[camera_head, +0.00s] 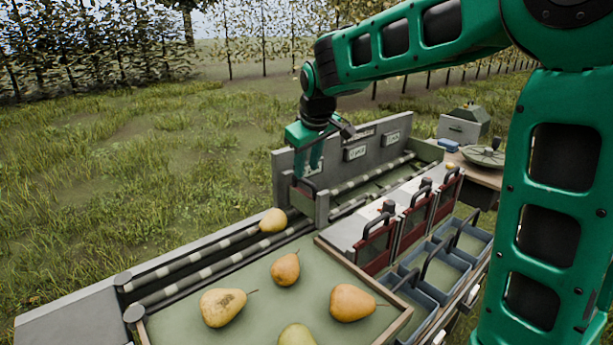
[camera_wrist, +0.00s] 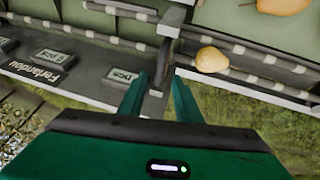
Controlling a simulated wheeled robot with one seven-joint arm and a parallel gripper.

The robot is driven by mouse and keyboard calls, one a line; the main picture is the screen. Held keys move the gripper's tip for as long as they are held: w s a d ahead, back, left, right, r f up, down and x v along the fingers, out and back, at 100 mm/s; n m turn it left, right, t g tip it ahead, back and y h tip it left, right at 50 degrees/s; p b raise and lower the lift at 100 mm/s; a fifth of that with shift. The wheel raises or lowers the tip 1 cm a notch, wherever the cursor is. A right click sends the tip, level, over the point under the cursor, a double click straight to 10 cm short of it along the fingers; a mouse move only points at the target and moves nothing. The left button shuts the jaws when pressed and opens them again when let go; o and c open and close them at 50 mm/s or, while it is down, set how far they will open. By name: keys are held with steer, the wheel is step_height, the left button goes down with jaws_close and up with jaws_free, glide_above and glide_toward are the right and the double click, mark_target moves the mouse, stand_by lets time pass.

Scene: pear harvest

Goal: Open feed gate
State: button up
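The feed gate (camera_head: 321,207) looks like a grey upright plate across the roller lane at the near end of the grey housing. In the wrist view a dark upright bar (camera_wrist: 163,62), which seems to be its handle, stands at the lane's edge. My gripper (camera_head: 307,174) points down just above and behind the gate's left end. In the wrist view my gripper (camera_wrist: 160,90) has its two green fingers apart, with the bar in line between them. I cannot tell whether the fingers touch it. Nothing is held.
A pear (camera_head: 273,220) lies on the rollers before the gate. Several pears lie in the wooden-rimmed tray (camera_head: 190,328). Red gates with dark handles (camera_head: 375,243) and blue-grey bins (camera_head: 437,270) stand right. The housing wall (camera_head: 290,160) carries labelled plates. Grass on the left is free.

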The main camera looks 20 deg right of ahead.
mark_target(306, 181)
steer(key=shift+x, duration=2.2)
steer(key=shift+r, duration=0.1)
jaws_close()
